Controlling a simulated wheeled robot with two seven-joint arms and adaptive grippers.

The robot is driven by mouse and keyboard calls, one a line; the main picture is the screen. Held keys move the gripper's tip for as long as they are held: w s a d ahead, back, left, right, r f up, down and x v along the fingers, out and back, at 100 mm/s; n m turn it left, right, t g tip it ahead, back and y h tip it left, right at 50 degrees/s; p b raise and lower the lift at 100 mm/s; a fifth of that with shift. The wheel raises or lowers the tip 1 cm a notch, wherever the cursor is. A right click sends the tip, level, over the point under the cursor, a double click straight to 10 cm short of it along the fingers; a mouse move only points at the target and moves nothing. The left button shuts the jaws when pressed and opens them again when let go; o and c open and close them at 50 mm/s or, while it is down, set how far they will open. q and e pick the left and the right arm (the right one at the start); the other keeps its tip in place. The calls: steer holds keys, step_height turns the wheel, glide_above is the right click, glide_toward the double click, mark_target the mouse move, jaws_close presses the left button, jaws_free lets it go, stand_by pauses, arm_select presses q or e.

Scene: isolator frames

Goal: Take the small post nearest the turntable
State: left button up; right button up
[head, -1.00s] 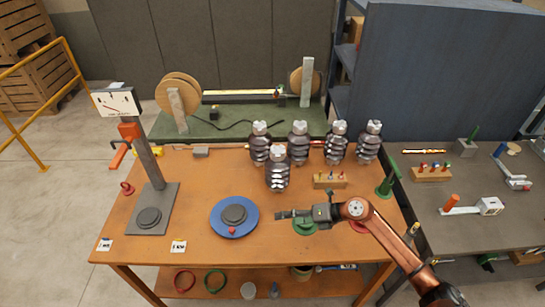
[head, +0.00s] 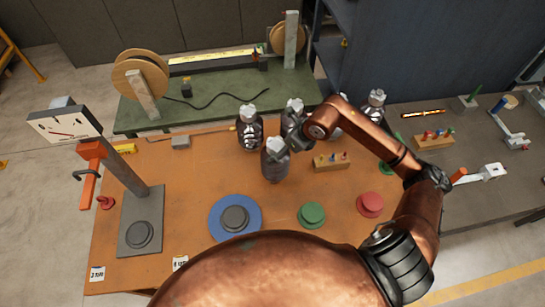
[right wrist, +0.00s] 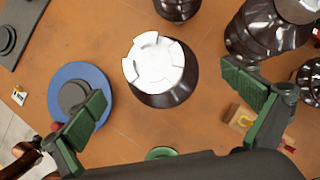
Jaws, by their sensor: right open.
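The post nearest the turntable is a dark, glossy ribbed insulator (head: 275,165) with a pale notched cap, upright on the orange table. It also shows from above in the right wrist view (right wrist: 160,75). The turntable (head: 214,233) is a blue disc with a grey hub, to the post's front left; it also shows in the right wrist view (right wrist: 58,80). My right gripper (head: 288,140) is over the post, its fingers partly hidden in the head view. In the right wrist view the gripper (right wrist: 167,103) is open, the post's cap between and beyond the green finger pads. My left gripper is not in view.
Several similar posts stand close behind, including one at left (head: 250,132) and one at right (head: 374,108). Green (head: 312,214) and red (head: 370,204) discs lie in front. A gauge stand (head: 125,165) is at left.

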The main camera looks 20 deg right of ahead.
steer(key=shift+a+f, duration=0.1)
steer(key=shift+f, duration=0.3)
steer(key=p+x, duration=0.1)
steer(key=x, duration=0.3)
steer(key=shift+w+f+p, duration=0.1)
steer(key=shift+f+p, duration=0.1)
steer(key=shift+p, duration=0.15)
steer(key=shift+w+f, duration=0.1)
steer(key=shift+f, duration=0.15)
steer(key=c, duration=2)
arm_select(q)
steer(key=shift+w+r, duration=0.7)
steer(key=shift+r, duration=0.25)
arm_select(e)
steer(key=shift+w+r, duration=0.2)
steer(key=shift+r, duration=0.1)
steer(key=shift+c, duration=0.4)
